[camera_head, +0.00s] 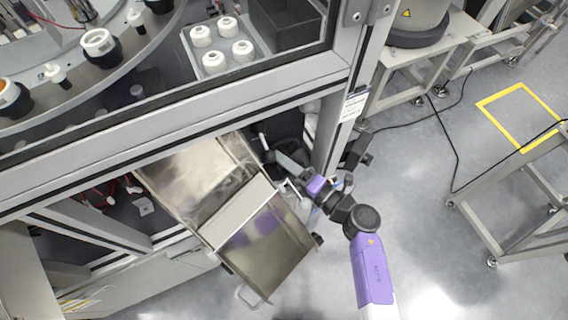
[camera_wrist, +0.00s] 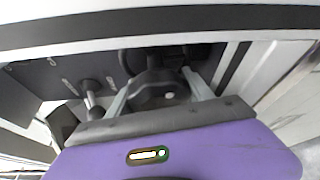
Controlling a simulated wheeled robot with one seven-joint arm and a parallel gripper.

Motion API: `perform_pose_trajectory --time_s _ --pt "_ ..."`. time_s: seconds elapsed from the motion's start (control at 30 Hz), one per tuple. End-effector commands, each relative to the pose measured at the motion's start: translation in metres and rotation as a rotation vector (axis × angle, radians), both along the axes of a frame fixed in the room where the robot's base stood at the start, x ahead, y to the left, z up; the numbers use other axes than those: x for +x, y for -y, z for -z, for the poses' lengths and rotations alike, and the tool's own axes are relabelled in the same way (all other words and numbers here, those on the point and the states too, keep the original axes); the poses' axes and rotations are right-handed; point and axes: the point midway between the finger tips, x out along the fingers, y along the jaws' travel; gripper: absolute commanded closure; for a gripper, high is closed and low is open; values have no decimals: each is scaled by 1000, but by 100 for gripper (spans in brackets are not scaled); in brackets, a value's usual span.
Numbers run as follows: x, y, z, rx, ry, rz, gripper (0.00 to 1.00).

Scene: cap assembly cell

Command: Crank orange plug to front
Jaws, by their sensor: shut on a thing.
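My gripper (camera_head: 292,166) reaches under the machine's front beam, beside the corner post. In the wrist view its two fingers (camera_wrist: 158,92) are closed on a dark knob-like handle (camera_wrist: 155,92). A dark wheel-like part shows behind the handle, mostly hidden by the gripper body. In the head view the handle is hard to make out in the shade. Inside the machine, a cup with an orange inside (camera_head: 8,93) sits on the curved grey carousel (camera_head: 75,82) at the far left edge. I cannot tell for sure that it is the orange plug.
A white ring-topped cup (camera_head: 101,47) and small white plugs stand on the carousel. A tray (camera_head: 262,75) holds several white caps. Metal chutes (camera_head: 265,250) lie left of my arm. The corner post (camera_head: 350,110) is close to my gripper. Open floor (camera_head: 430,210) lies to the right.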

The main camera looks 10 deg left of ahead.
Motion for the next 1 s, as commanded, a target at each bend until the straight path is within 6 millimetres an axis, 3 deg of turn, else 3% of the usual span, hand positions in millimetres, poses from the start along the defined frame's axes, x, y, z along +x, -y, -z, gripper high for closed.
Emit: perform_pose_trajectory --time_s 0.77,0.8,1.0 --pt "-1 1 0 97 -68 1 81" --pt "-1 1 0 97 -68 1 32" --pt "0 0 -1 96 -67 1 31"
